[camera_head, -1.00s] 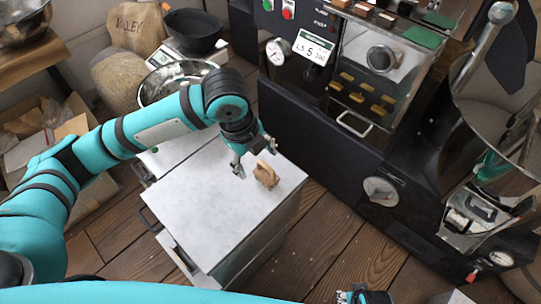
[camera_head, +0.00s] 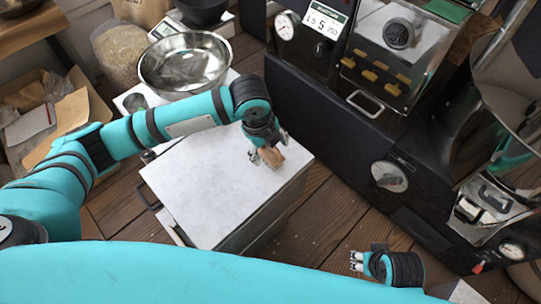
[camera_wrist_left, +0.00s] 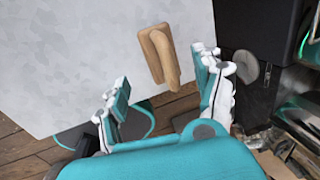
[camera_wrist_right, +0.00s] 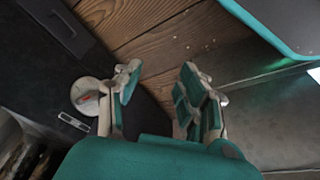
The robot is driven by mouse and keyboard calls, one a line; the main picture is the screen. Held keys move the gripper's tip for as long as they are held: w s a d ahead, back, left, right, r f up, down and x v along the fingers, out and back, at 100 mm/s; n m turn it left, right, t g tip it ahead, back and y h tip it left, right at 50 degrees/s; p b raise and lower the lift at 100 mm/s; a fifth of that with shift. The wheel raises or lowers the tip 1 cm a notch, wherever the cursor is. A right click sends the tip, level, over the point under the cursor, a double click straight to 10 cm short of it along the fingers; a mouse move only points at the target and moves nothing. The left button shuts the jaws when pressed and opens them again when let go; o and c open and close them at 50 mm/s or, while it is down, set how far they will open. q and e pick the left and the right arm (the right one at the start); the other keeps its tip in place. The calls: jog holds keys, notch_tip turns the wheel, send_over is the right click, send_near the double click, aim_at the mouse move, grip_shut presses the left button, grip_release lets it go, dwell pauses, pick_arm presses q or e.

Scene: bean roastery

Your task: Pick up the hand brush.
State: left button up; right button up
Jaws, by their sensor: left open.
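The hand brush (camera_head: 270,157) is a small brown wooden thing on the right part of a white worktop (camera_head: 210,190). In the left wrist view the brush (camera_wrist_left: 157,55) lies beyond the fingertips, nearer the right finger. My left gripper (camera_head: 269,147) is open and empty, with its fingers close over the brush in the head view; I cannot tell if they touch it. The left wrist view shows the gripper's fingers (camera_wrist_left: 160,72) apart. My right gripper (camera_head: 355,260) is low at the front right, away from the worktop. Its fingers (camera_wrist_right: 160,75) are apart and empty over the floor.
A steel bowl (camera_head: 184,62) stands behind the worktop. The dark roasting machine (camera_head: 340,125), with a gauge and handle, rises to the right. An open cardboard box (camera_head: 62,112) is at the left. The worktop around the brush is clear.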

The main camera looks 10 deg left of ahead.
aim_at(273, 156)
pick_arm(q)
jog(key=f, duration=0.1)
jog(key=f+b, duration=0.1)
jog(key=f, duration=0.1)
jog(key=w+d+f, duration=0.1)
jog(key=shift+f+b, duration=0.35)
jog(key=shift+b, duration=0.05)
jog(key=shift+f, duration=0.25)
jog(key=c, duration=1.3)
pick_arm(e)
jog(key=v, duration=0.7)
jog(key=shift+w+r, duration=0.15)
jog(key=shift+w, duration=0.1)
